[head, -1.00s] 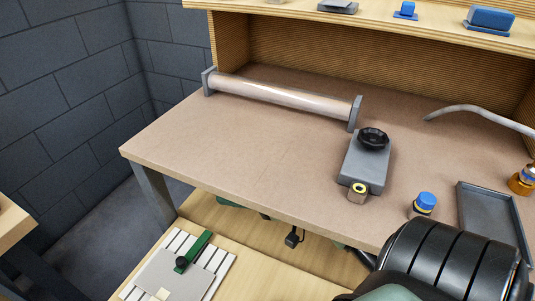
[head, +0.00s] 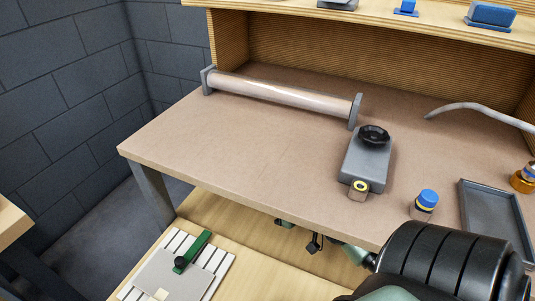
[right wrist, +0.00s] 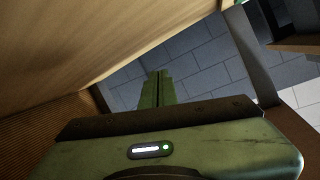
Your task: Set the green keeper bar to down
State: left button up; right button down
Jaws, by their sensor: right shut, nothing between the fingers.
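The green keeper bar (head: 194,250) has a black knob near its lower end. It lies slantwise over a pale grey plate (head: 165,275) on a white slatted board (head: 218,268), at the lower left of the head view. My right gripper (right wrist: 155,76) shows in the right wrist view with its two green fingers together and nothing between them. In the head view my right arm reaches under the bench top, right of the board and apart from the bar, and the bench edge hides most of the gripper. My left gripper is not in view.
The bench top (head: 230,150) overhangs the lower wooden shelf (head: 262,260). On it stand a roller (head: 280,95), a grey block with a black knob (head: 366,160), a blue-capped bottle (head: 425,203) and a grey tray (head: 495,220). A bench leg (head: 152,195) stands left.

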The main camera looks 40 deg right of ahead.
jog(key=shift+w+d+f+n+t+h, duration=0.1)
jog(key=shift+w+d+n+t+h, duration=0.2)
jog(key=shift+d+n+h, duration=0.5)
jog(key=shift+w+n, duration=0.15)
jog(key=shift+n, duration=0.45)
jog(key=shift+w+d+r+n+t+h, duration=0.2)
jog(key=shift+r+n+t+h, duration=0.2)
jog(key=shift+n+h, duration=0.3)
jog(key=shift+w+r+n, duration=0.1)
jog(key=shift+r+n, duration=0.2)
jog(key=shift+n, duration=0.5)
